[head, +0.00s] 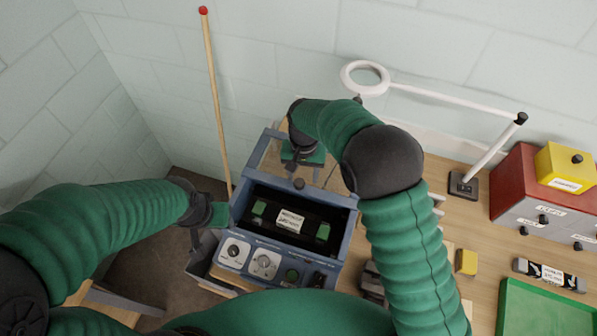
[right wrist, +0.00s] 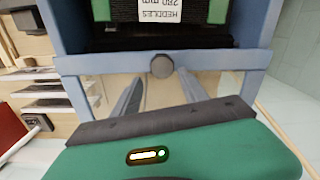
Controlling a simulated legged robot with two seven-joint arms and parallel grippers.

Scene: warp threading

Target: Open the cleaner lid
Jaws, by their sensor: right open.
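The cleaner is a blue box (head: 334,201) with a control panel in front. Its lid, a blue frame with a clear panel and a round dark knob (head: 298,184), extends behind the opening, which is uncovered. In the right wrist view the knob (right wrist: 161,66) sits on the frame's bar. My right gripper (right wrist: 158,82) is open, with its fingers apart on either side just short of the knob; I cannot tell whether they touch the lid. In the head view my right gripper (head: 297,168) is over the lid. My left gripper (head: 218,214) is beside the box's left side, its fingers unclear.
A black cassette labelled heddles (head: 291,221) with green ends lies inside the box. A red-tipped pole (head: 216,100) stands left behind it. A white ring lamp (head: 364,78), red cabinet (head: 514,178), yellow box (head: 566,166) and green tray (head: 548,312) are to the right.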

